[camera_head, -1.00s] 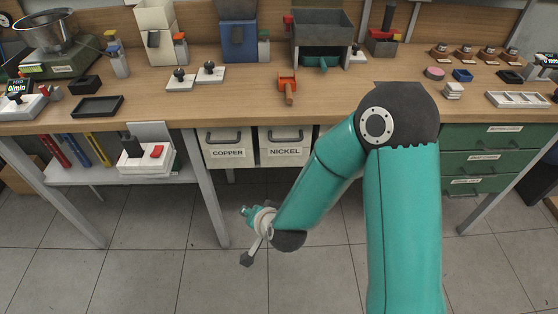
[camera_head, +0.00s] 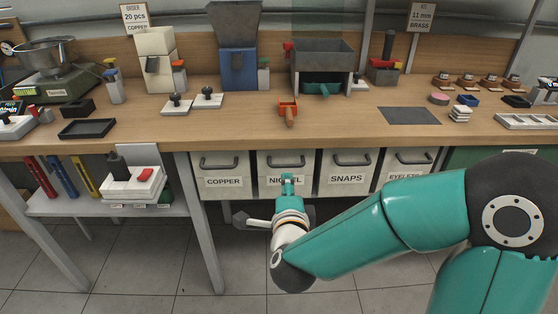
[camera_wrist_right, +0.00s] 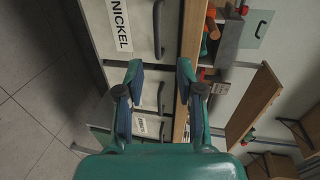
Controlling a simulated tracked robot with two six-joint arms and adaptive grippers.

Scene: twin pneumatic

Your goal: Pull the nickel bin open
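The nickel bin (camera_head: 306,172) is a light-coloured bin under the bench top, flush with its neighbours, with a dark bar handle (camera_head: 284,163) across its front. My right gripper (camera_head: 288,181) is in front of it and covers part of its label. In the right wrist view the picture is turned sideways; the nickel bin (camera_wrist_right: 103,40) and its handle (camera_wrist_right: 158,28) lie ahead. There my right gripper (camera_wrist_right: 160,68) is open, with nothing between its fingers. The handle lies beyond the fingertips, roughly in line with the gap. My left gripper is not in view.
The copper bin (camera_head: 222,185) is to the left, the snaps bin (camera_head: 346,181) and eyelets bin (camera_head: 405,170) to the right. The bench top (camera_head: 240,122) overhangs just above. A grey table leg (camera_head: 201,225) stands left of the bins. Floor is free in front.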

